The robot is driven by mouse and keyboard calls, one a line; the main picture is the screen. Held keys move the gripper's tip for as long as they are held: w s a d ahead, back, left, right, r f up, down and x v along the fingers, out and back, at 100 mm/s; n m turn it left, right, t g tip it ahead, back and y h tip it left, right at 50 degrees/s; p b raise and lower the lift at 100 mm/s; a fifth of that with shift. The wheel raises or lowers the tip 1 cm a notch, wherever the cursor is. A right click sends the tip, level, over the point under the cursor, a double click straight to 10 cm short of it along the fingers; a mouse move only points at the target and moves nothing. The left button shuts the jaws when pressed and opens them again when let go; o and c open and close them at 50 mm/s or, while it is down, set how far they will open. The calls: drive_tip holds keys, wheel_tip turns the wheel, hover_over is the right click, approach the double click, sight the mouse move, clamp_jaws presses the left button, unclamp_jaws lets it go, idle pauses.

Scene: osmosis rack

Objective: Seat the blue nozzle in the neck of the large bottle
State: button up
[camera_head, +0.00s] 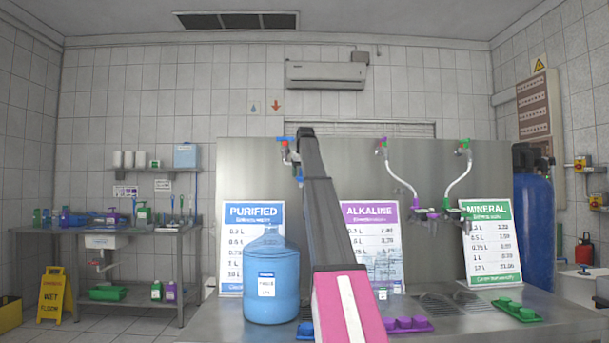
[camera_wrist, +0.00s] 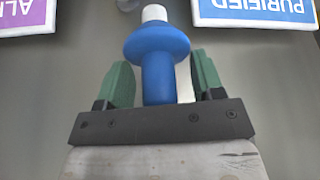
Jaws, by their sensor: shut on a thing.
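The blue nozzle (camera_wrist: 157,45) fills the middle of the wrist view, with a wide round flange, a straight blue stem and a white tip. My gripper (camera_wrist: 160,72) has its two green fingers on either side of the stem and is shut on it. The large bottle (camera_head: 271,285), blue and translucent with a white label, stands upright on the steel counter in the head view. Its neck (camera_head: 271,229) is at the top, left of my arm, with nothing seen in it. In the head view my arm hides most of the gripper area. The bottle is not in the wrist view.
The PURIFIED sign (camera_head: 253,215) stands behind the bottle. The ALKALINE sign (camera_head: 372,228) and MINERAL sign (camera_head: 489,240) stand farther right. Purple (camera_head: 406,325) and green trays (camera_head: 517,311) lie on the counter (camera_head: 455,325). Taps with white hoses (camera_head: 400,180) are on the back panel.

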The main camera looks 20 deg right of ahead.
drive_tip(key=s+a, duration=1.1)
drive_tip(key=a, duration=0.5)
drive_tip(key=shift+s+a, duration=0.25)
drive_tip(key=shift+s, duration=0.05)
idle(1.5)
idle(0.3)
drive_tip(key=shift+f, duration=6.45)
